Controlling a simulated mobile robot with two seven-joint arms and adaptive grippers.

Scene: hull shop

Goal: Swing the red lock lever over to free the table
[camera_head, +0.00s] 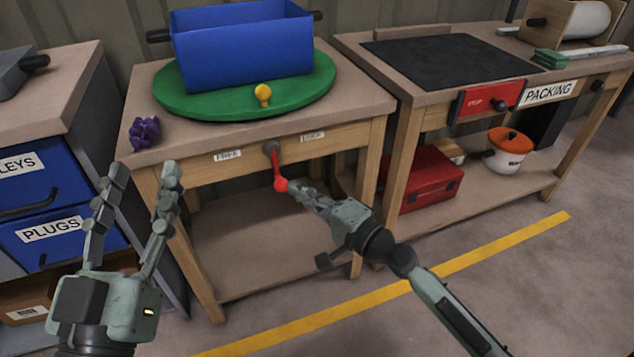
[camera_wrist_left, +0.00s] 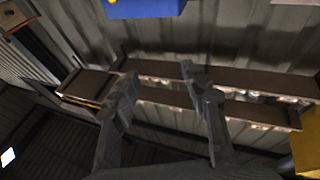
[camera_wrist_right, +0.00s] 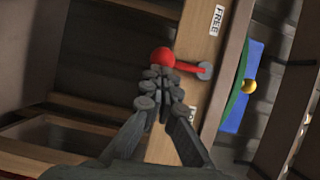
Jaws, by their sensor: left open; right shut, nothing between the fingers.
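The red lock lever (camera_head: 277,167) is on the front edge of the wooden table (camera_head: 349,103). It hangs down from its grey pivot, with its red ball knob at the lower end. My right gripper (camera_head: 294,188) is shut and empty, its fingertips at the knob; whether they touch it I cannot tell. In the right wrist view the lever (camera_wrist_right: 185,66) shows just beyond the closed fingertips (camera_wrist_right: 160,78). The green round table (camera_head: 247,101) carries a blue bin and a yellow knob. My left gripper (camera_head: 140,175) is open and empty, in front of the table's left side.
A purple part (camera_head: 145,132) lies on the table's left corner. A drawer cabinet (camera_head: 45,195) stands at left. A packing bench (camera_head: 560,105) stands at right, with a red toolbox (camera_head: 428,180) and a white pot (camera_head: 507,158) on its shelf. The floor in front is clear.

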